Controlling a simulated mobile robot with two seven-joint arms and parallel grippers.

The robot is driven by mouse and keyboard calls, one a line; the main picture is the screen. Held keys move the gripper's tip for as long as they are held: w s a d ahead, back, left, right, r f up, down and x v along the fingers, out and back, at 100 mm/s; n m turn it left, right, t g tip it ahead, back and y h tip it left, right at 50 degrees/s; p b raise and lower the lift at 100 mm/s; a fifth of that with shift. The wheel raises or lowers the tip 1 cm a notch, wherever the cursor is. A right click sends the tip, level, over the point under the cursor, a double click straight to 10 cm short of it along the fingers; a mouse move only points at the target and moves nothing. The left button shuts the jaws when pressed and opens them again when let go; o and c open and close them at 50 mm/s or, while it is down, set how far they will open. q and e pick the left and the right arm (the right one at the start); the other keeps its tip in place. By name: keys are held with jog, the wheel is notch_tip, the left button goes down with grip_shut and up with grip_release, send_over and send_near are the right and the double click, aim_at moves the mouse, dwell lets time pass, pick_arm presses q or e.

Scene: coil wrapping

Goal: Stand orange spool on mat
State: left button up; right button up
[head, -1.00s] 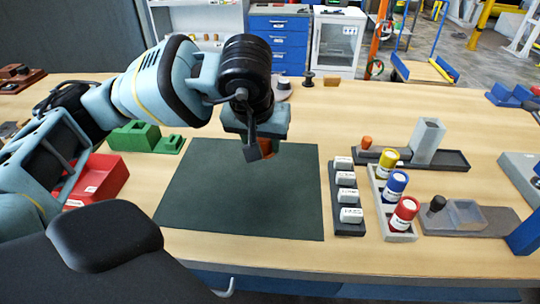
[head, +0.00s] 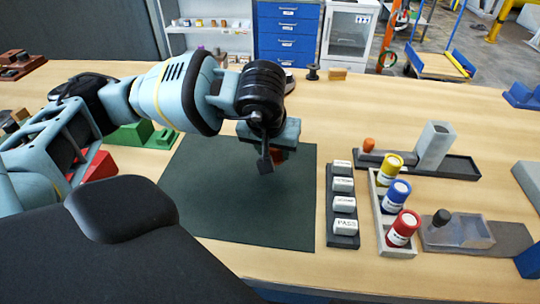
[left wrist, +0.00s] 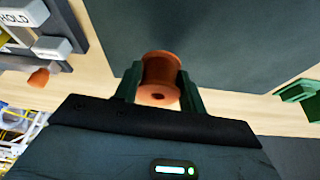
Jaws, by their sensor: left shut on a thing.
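My left gripper (head: 270,160) comes down over the far right part of the dark green mat (head: 235,210). It is shut on the orange spool (head: 279,154), which is mostly hidden behind the fingers in the head view. In the left wrist view the spool (left wrist: 160,70) sits between the two green fingers, with the holed end of its flange toward the camera. The mat (left wrist: 215,30) shows behind it. The spool looks held off the surface, but I cannot tell the exact gap. My right gripper is not in view.
Right of the mat stand a dark rack of white labelled blocks (head: 342,228) and a grey tray with yellow, blue and red canisters (head: 403,227). A green block (head: 135,135) and a red bin (head: 98,170) lie left. The near mat area is clear.

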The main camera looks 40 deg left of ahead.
pick_arm(q)
jog(key=shift+f, duration=2)
jog(key=shift+f, duration=0.1)
jog(key=shift+f, duration=0.15)
jog(key=o, duration=1)
jog(key=shift+c, duration=0.2)
jog(key=v, duration=1.2)
jog(key=shift+r+p, duration=0.25)
jog(key=shift+p, duration=0.1)
